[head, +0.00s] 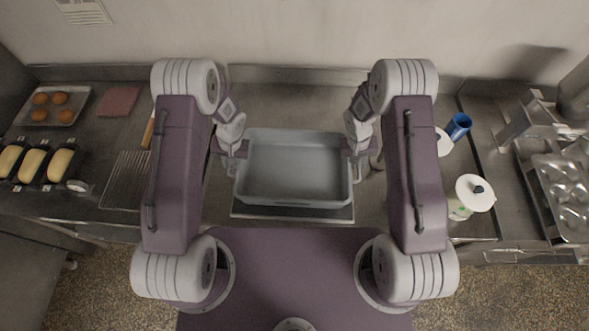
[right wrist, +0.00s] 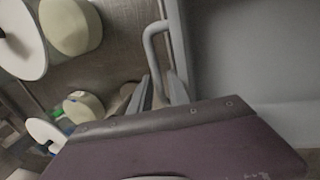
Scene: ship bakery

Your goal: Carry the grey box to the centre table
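The grey box (head: 294,170) is an open, empty rectangular tub in the middle of the head view, resting level on a flat surface (head: 292,213). My left gripper (head: 238,152) is at its left end wall and my right gripper (head: 352,152) at its right end wall. In the right wrist view, the box's wall (right wrist: 245,50) fills the right side, with a looped handle (right wrist: 151,42) on it. My right gripper's fingers (right wrist: 160,92) stand apart, with the handle's bar seemingly between them. The left fingertips are too small to judge. The centre table cannot be identified.
Left on the counter are a tray of buns (head: 55,104), loaf tins (head: 35,163), a red cloth (head: 118,101) and a wire rack (head: 125,180). Right are a blue cup (head: 459,126), a white-lidded container (head: 475,192) and a muffin tin (head: 565,195). A wall closes the back.

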